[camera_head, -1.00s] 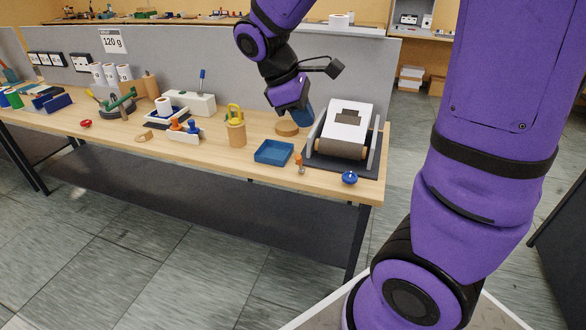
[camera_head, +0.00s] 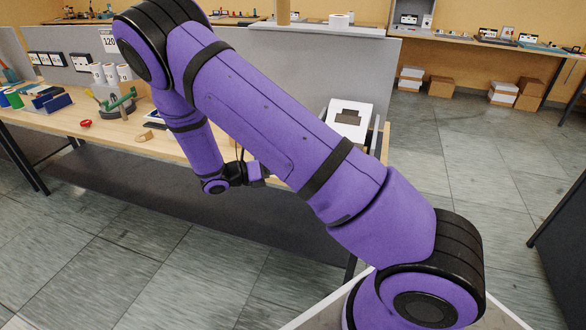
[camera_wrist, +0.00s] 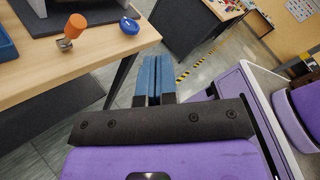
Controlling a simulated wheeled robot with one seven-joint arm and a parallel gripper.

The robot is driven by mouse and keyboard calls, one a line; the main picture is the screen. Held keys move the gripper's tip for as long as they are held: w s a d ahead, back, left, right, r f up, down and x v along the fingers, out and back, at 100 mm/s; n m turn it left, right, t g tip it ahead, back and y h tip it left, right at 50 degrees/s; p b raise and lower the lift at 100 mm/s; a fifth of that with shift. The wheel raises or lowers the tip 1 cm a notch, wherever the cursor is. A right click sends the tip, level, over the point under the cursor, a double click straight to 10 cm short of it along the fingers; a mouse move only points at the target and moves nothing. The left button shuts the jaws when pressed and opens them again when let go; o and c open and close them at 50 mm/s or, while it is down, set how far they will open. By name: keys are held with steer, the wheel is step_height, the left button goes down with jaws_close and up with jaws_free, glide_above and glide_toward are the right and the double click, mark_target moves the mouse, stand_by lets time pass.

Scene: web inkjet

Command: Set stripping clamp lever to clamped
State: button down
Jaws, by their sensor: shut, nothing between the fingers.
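My gripper (camera_wrist: 155,66) is shut and empty in the wrist view, its two blue fingers side by side. It hangs in front of the table edge, over the floor. In the head view my arm hides its fingers. The white machine (camera_head: 349,114) shows partly behind my arm.
The wooden table (camera_wrist: 105,50) has its front edge and a dark leg close to my fingers. A blue tray (camera_wrist: 6,44) and dark mat (camera_wrist: 75,16) lie on it. Grey floor (camera_head: 450,180) is open to the right. My arm hides the table's middle.

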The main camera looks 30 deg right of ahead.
steer(key=w+f+n+t+h, duration=0.1)
steer(key=f+n+t+h, duration=0.1)
steer(key=f+n+t, duration=0.4)
steer(key=w+a+f+n+t+h, duration=0.1)
steer(key=w+f+n+t+h, duration=0.1)
steer(key=f+n+t, duration=0.4)
step_height(320, 180, down, 4)
steer(key=n+h, duration=0.1)
steer(key=n, duration=0.2)
steer(key=shift+a, duration=0.15)
steer(key=shift+r, duration=0.1)
steer(key=x, duration=1.4)
steer(key=shift+r, duration=0.15)
